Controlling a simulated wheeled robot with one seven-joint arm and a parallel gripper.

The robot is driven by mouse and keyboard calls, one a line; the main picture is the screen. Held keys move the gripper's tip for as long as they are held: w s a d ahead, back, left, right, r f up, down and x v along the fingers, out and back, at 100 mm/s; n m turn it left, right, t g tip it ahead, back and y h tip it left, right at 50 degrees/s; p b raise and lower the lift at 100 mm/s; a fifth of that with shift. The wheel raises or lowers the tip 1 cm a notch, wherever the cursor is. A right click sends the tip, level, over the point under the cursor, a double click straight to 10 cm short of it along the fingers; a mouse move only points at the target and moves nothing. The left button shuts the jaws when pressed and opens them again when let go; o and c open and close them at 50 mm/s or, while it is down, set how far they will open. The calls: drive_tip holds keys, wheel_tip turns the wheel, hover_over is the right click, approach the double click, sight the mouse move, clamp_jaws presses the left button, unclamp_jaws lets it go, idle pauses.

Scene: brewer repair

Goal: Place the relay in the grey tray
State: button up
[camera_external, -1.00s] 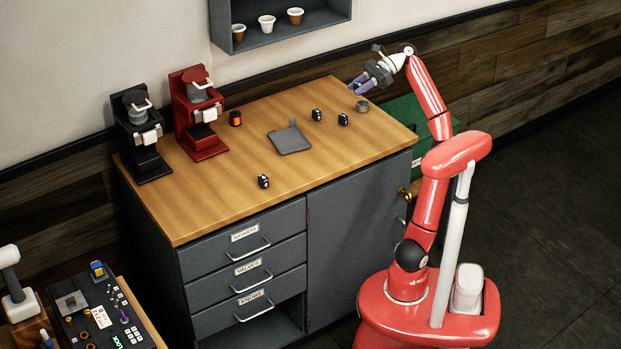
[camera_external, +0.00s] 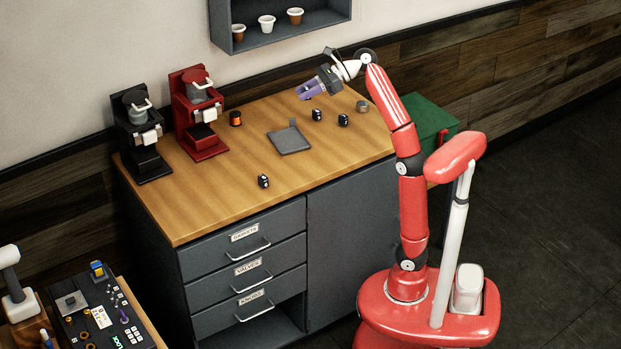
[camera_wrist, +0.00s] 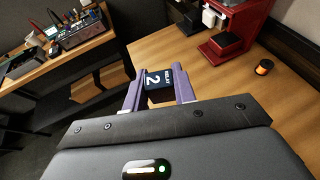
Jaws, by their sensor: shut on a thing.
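My gripper (camera_wrist: 158,92) has purple fingers and is shut on a small dark block, the relay (camera_wrist: 154,80), with a white "2" on its face. In the external view my gripper (camera_external: 304,92) is above the back of the wooden counter, pointing left; the relay is hard to make out there. A flat grey tray (camera_external: 290,141) with a small upright tab at its back edge lies on the counter, below and a little left of my gripper. Nothing is seen lying on it.
Small black parts (camera_external: 343,120) and a round metal cup (camera_external: 362,106) stand right of the tray; another black part (camera_external: 263,181) lies in front. The front counter is mostly clear.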

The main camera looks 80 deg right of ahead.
drive_tip(key=w+d+f, duration=0.4)
drive_tip(key=w+d, duration=0.3)
drive_tip(key=m+h, duration=0.1)
hover_over(289, 141)
wheel_tip(289, 141, down, 2)
drive_tip(key=shift+t, duration=0.3)
wheel_tip(289, 141, down, 20)
drive_tip(key=b, duration=0.8)
drive_tip(key=shift+w, duration=0.1)
drive_tip(key=shift+d+f, duration=0.1)
drive_tip(key=o, duration=0.9)
drive_tip(key=shift+f, duration=0.1)
drive_tip(key=shift+o, duration=0.2)
drive_tip(key=shift+r, duration=0.2)
drive_tip(key=p+v, duration=0.1)
drive_tip(key=v, duration=1.1)
drive_tip(key=shift+r+p, duration=0.1)
drive_tip(key=shift+p, duration=0.3)
